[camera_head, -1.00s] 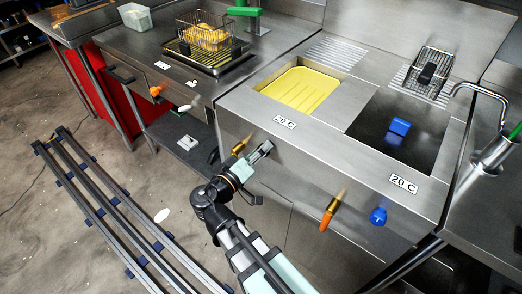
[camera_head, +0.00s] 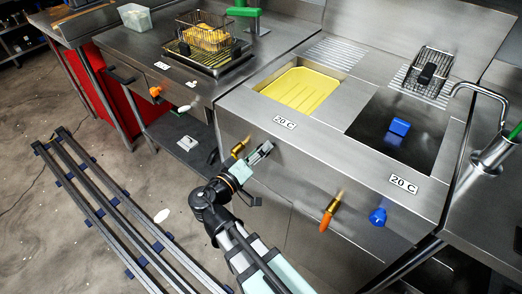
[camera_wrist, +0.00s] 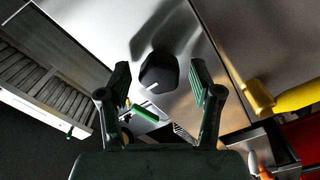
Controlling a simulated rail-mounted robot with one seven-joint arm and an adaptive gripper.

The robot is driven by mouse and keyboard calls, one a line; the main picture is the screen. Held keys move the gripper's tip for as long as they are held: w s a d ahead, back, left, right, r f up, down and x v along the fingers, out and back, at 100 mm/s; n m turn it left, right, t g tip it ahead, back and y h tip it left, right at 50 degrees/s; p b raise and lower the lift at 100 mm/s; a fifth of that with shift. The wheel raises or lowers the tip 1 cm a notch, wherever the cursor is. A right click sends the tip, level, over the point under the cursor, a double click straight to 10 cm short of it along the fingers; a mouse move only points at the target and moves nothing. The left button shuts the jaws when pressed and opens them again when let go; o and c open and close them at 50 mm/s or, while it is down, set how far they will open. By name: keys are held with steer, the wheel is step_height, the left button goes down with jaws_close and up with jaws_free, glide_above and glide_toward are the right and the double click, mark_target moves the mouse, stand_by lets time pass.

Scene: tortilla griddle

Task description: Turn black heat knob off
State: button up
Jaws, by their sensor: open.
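The black heat knob (camera_wrist: 158,72) shows in the wrist view on the steel front panel. It stands between the two fingers of my gripper (camera_wrist: 159,78), with a visible gap on each side. My gripper is open and holds nothing. In the head view my gripper (camera_head: 260,153) is at the fryer's front panel, below the left "20 C" label (camera_head: 285,122). The black knob cannot be made out there, and my gripper seems to cover it.
A brass valve with a yellow handle (camera_wrist: 297,97) is close on the right in the wrist view. An orange-handled valve (camera_head: 327,218) and a blue knob (camera_head: 378,216) are farther right on the panel in the head view.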

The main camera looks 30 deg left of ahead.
steer(key=s, duration=1.1)
steer(key=shift+s+a, duration=0.25)
steer(key=shift+a, duration=0.15)
steer(key=shift+d, duration=0.1)
